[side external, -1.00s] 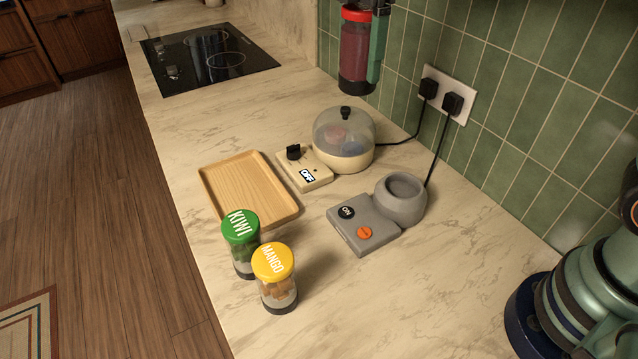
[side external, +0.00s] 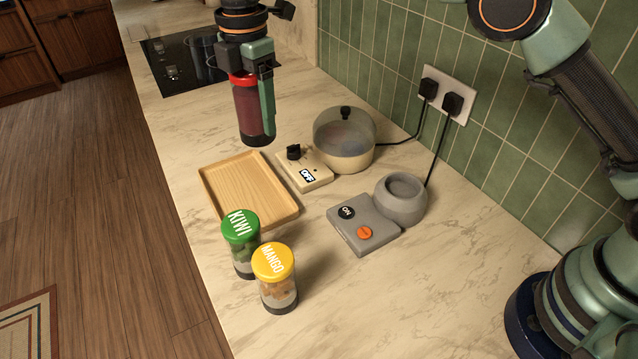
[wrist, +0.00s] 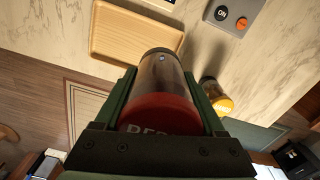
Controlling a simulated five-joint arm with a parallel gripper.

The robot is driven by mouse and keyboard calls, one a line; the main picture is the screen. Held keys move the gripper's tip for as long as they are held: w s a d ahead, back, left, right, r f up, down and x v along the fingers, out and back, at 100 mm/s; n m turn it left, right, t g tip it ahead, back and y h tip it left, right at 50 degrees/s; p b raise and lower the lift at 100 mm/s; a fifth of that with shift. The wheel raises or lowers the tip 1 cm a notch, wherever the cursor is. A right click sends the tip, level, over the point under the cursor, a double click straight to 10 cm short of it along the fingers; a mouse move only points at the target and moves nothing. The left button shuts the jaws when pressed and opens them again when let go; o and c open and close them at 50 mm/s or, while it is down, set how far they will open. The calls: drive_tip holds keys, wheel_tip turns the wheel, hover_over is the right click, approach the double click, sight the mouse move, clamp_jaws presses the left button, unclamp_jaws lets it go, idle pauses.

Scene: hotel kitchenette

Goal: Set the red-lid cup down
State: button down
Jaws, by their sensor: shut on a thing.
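The red-lid cup (side external: 247,112) is upright, with dark red contents and a dark base. My gripper (side external: 266,98) is shut on it near the lid and holds it in the air above the counter, near the far end of the wooden tray (side external: 287,212) in the side view. In the wrist view, the cup (wrist: 160,78) lies between the two fingers (wrist: 165,100), its red lid nearest the camera. The tray (wrist: 107,63) shows empty in both views.
The kiwi cup (side external: 241,245) and mango cup (side external: 274,278) stand by the tray's near end. A black cooktop (side external: 172,62) lies beyond.

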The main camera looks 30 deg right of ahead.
wheel_tip(320, 180, down, 17)
idle(0.5)
drive_tip(key=shift+f, duration=0.15)
